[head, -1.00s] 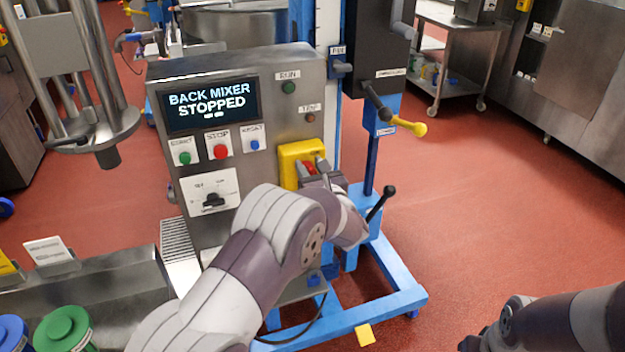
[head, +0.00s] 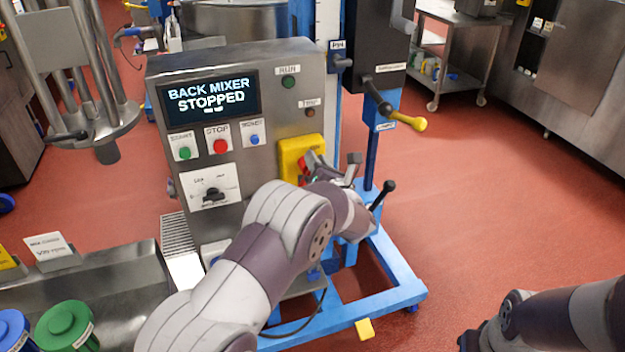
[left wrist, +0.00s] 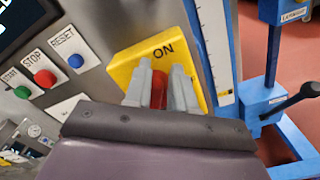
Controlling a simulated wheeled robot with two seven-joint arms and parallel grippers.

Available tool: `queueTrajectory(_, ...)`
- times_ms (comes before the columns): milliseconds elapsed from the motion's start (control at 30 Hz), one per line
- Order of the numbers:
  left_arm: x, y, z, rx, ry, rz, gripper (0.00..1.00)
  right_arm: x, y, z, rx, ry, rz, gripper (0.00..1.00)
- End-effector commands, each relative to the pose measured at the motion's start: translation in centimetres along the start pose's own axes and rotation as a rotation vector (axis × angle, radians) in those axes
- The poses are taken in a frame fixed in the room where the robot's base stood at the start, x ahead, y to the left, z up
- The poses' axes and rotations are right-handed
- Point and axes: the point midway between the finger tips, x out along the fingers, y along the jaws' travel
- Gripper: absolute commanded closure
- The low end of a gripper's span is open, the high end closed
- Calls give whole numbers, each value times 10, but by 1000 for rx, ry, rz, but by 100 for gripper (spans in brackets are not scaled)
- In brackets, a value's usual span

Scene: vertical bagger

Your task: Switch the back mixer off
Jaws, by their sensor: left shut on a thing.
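The back mixer's control panel (head: 250,185) stands upright left of centre in the head view. Its display (head: 210,98) reads "BACK MIXER STOPPED". A yellow switch plate (head: 290,152) on its lower right carries a red handle (head: 304,164). In the left wrist view the yellow plate (left wrist: 125,68) bears the word "ON" above the red handle (left wrist: 159,90). My left gripper (left wrist: 160,88) has one finger on each side of the handle and is shut on it. My forearm hides the panel's lower right in the head view.
Green, red (head: 219,146) and blue push buttons and a black dial (head: 212,194) sit left of the switch. A crank with a yellow grip (head: 408,121) and a black-knobbed lever (head: 384,194) stick out to the right.

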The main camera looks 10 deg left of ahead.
Motion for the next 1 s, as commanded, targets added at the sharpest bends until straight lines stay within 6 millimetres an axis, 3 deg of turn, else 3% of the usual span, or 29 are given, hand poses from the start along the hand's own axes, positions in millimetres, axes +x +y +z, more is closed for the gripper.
queueTrajectory(633,-1,-24,-14,888,7,-9,100,-16,0,-2,0,0,0,57)
queueTrajectory(833,-1,-26,-17,940,7,-9,100,-15,0,-2,0,0,0,57)
queueTrajectory(867,-1,-26,-17,939,7,-9,74,-15,0,-2,0,0,0,57)
queueTrajectory(900,-1,-26,-17,938,7,-9,61,-15,0,-2,0,0,0,57)
queueTrajectory(933,-1,-26,-16,938,6,-8,51,-15,0,-2,0,0,0,57)
queueTrajectory(1000,-1,-26,-15,936,5,-7,46,-15,0,-2,0,0,0,57)
